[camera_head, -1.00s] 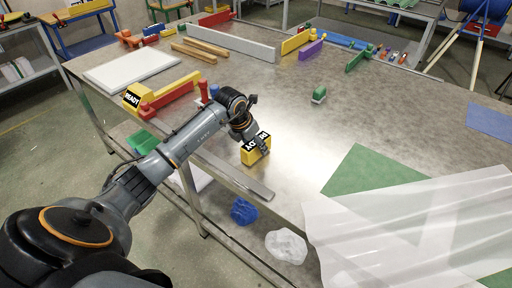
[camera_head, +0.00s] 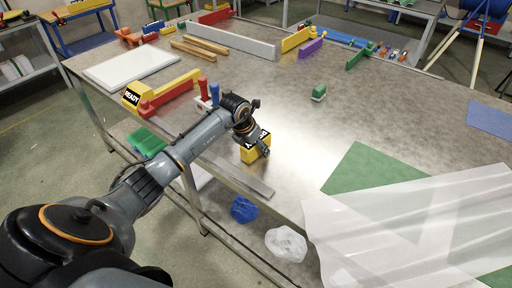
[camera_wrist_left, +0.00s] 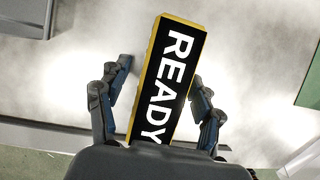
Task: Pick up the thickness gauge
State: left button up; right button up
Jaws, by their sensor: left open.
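A yellow block with a black READY label (camera_head: 249,156) stands near the front edge of the metal table. In the left wrist view this block (camera_wrist_left: 166,84) lies between the fingers of my left gripper (camera_head: 262,149), its label facing the camera. The left gripper (camera_wrist_left: 161,75) is open, one finger on each side, with a visible gap to the block at both fingertips. In the head view the gripper hides part of the block. No thing is plainly marked as the thickness gauge; I cannot tell whether this block is it. My right gripper is not in view.
A small green object (camera_head: 319,93) stands alone mid-table. A second READY-labelled yellow block (camera_head: 132,97) lies left, by a red bar (camera_head: 167,94). A metal strip (camera_head: 249,184) lies along the front edge. A green mat (camera_head: 372,166) and a translucent sheet (camera_head: 410,215) cover the right front.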

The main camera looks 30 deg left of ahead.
pick_arm(q)
jog(key=shift+c, duration=0.2)
grip_shut()
jog(key=shift+r, duration=0.15)
